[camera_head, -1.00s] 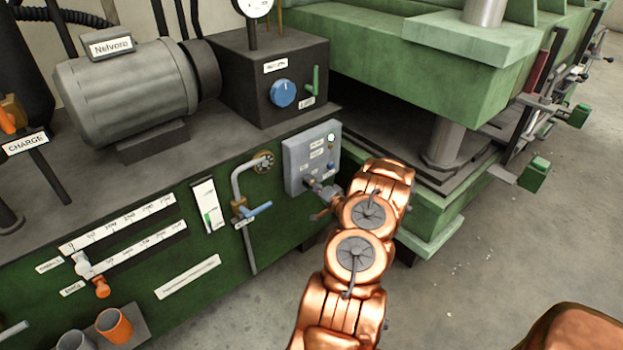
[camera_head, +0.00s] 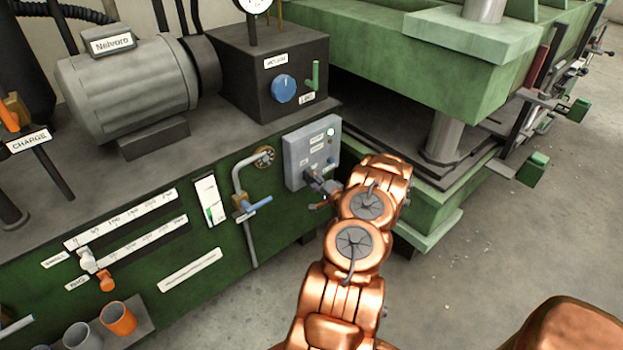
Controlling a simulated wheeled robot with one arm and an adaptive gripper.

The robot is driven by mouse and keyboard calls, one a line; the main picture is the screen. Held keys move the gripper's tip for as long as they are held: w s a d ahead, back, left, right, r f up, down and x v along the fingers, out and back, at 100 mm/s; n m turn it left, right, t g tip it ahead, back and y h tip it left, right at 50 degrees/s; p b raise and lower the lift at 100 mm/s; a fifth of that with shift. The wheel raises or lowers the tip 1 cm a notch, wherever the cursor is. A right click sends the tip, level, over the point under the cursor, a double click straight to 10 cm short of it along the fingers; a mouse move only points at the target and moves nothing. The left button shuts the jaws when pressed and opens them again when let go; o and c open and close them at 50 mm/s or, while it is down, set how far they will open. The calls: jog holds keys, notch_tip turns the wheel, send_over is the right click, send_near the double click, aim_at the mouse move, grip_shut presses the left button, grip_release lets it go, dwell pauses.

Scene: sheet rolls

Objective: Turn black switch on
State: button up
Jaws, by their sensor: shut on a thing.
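A grey control box (camera_head: 297,155) is fixed to the front of the green machine. It carries small labels, a pale round light (camera_head: 331,132) at its upper right and small blue spots near its lower right. My copper arm reaches up from the bottom, and my gripper (camera_head: 318,182) is at the lower part of the box face. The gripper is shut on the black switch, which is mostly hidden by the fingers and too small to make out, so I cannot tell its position.
A brass valve with a blue handle (camera_head: 258,203) on a grey pipe is left of the box. A black box with a blue knob (camera_head: 284,89) and a green lever (camera_head: 314,76) stands above. The green press (camera_head: 430,75) is close on the right.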

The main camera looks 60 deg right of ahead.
jog(key=shift+d, duration=0.1)
jog(key=o, duration=1.2)
jog(key=shift+c, duration=0.2)
jog(key=v, duration=1.2)
